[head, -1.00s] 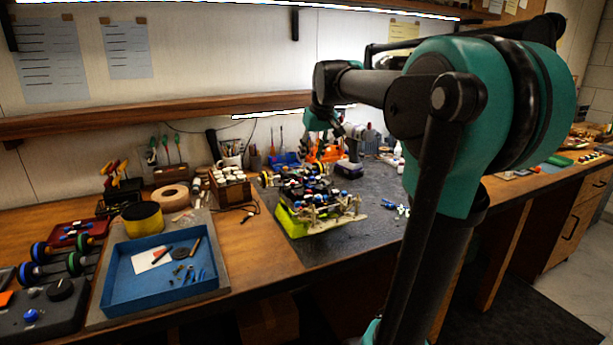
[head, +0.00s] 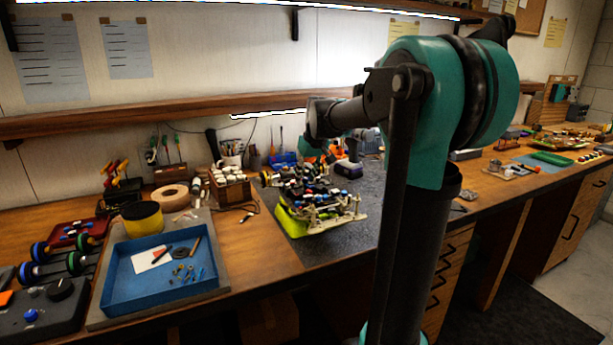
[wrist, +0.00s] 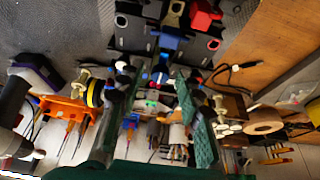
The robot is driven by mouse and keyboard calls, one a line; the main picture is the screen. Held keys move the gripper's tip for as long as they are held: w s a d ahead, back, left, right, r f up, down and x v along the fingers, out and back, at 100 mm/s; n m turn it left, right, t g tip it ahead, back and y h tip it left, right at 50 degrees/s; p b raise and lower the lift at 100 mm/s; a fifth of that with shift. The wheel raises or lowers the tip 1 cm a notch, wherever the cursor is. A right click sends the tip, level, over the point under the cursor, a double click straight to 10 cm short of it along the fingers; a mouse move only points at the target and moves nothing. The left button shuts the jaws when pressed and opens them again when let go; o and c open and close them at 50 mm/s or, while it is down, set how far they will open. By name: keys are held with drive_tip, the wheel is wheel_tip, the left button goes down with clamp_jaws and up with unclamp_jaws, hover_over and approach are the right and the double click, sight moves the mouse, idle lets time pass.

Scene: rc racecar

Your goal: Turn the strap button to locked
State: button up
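The RC racecar (head: 318,208) sits on the dark grey mat, with a lime-green panel (head: 291,224) at its near left side and red, blue and black parts on top. In the wrist view its dark chassis (wrist: 135,35) fills the top middle, with blue and red parts on it. My gripper (wrist: 153,108) shows there as two green-padded fingers, apart, with no object clearly held between them. In the head view the gripper is mostly hidden behind my arm, near the car's far side. I cannot make out the strap button or its setting.
A blue tray (head: 115,290) with small parts lies on the left of the bench. A wooden rack of white-topped jars (head: 229,186) stands left of the car. A drill (head: 350,165) and an orange holder (wrist: 68,108) are behind it. The mat's front is clear.

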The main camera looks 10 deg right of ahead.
clamp_jaws()
drive_tip(key=shift+m, duration=0.3)
drive_tip(key=m+h, duration=0.1)
drive_tip(key=m, duration=0.3)
drive_tip(key=m+h, duration=0.1)
drive_tip(key=m, duration=0.1)
drive_tip(key=shift+a+h, duration=0.3)
drive_tip(key=m+h, duration=0.1)
drive_tip(key=m, duration=0.1)
drive_tip(key=m+g, duration=0.1)
drive_tip(key=m, duration=0.2)
drive_tip(key=shift+w+a+m+h, duration=0.1)
drive_tip(key=shift+a+m+h, duration=0.05)
drive_tip(key=shift+m+h, duration=0.2)
drive_tip(key=m+g, duration=0.1)
drive_tip(key=m, duration=0.1)
drive_tip(key=m+g+h, duration=0.1)
drive_tip(key=m, duration=0.2)
drive_tip(key=shift+w+a+m, duration=0.1)
drive_tip(key=shift+w+m, duration=0.1)
drive_tip(key=shift+m, duration=0.05)
drive_tip(key=shift+o, duration=1)
unclamp_jaws()
